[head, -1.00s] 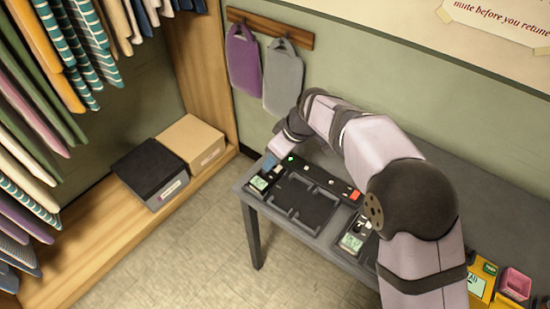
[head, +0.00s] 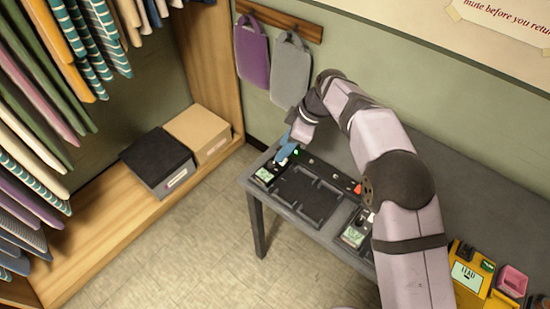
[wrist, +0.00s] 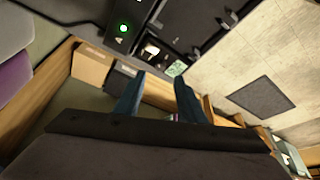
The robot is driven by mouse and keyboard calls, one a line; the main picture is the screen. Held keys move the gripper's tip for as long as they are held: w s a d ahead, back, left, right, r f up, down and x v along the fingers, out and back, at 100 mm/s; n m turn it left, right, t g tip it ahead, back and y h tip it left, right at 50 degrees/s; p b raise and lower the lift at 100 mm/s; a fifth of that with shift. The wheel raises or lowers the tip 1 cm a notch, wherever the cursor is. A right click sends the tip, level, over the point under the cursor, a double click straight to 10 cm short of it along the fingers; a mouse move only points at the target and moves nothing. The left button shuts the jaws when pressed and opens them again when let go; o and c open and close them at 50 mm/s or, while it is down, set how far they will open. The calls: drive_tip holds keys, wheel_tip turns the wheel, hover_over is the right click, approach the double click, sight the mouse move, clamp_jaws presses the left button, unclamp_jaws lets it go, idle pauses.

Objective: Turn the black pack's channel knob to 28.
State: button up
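A black pack (head: 264,175) with a small green screen sits at the left end of the grey table. Its reading is too small to make out. A green light (head: 296,152) glows on the dark strip behind it; in the wrist view the light (wrist: 123,28) is near the top. A pale knob-like part (wrist: 152,48) and the green screen (wrist: 175,68) show there too. My gripper (head: 284,154) hangs over the back of the pack. In the wrist view its two blue fingers (wrist: 157,85) stand apart with nothing held between them.
A second pack with a green screen (head: 353,236) stands right of the empty dark tray (head: 312,203). A yellow pack (head: 468,274) and a pink container (head: 513,281) are farther right. Two boxes (head: 158,162) sit on the wooden shelf at left. Bags hang on the wall behind.

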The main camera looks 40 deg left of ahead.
sight(272, 163)
drive_tip(key=shift+p+x, duration=1.35)
drive_tip(key=shift+x, duration=2.3)
clamp_jaws()
